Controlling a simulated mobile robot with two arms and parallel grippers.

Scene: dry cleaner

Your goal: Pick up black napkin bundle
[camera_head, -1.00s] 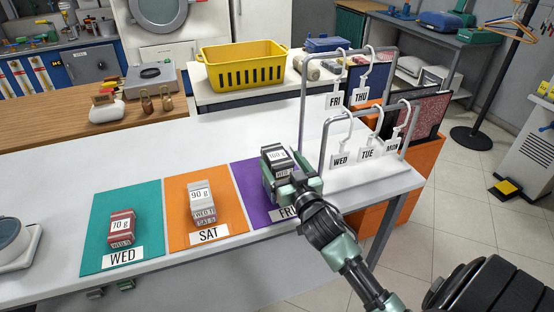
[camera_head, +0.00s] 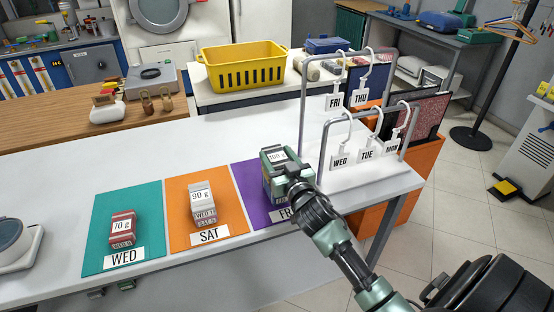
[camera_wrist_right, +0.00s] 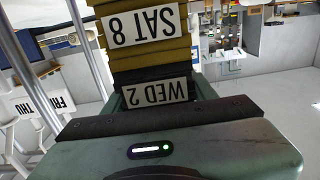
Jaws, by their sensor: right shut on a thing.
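A black napkin bundle with a white weight label on top (camera_head: 277,156) is between the fingers of my right gripper (camera_head: 284,163), over the purple FRI mat (camera_head: 244,176). In the right wrist view, the black bundle with a WED 2 tag (camera_wrist_right: 155,92) sits between the jaws, which are shut on it. An olive-yellow bundle with a SAT 8 tag (camera_wrist_right: 143,27) adjoins it in this upside-down view; I cannot tell whether they touch. My gripper hides much of the stack in the head view. My left gripper is not in view.
A red bundle (camera_head: 122,230) lies on the teal WED mat (camera_head: 100,235). A grey bundle stack (camera_head: 202,204) stands on the orange SAT mat (camera_head: 228,197). Metal racks with day tags (camera_head: 340,160) stand close right of my gripper. The white table behind the mats is clear.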

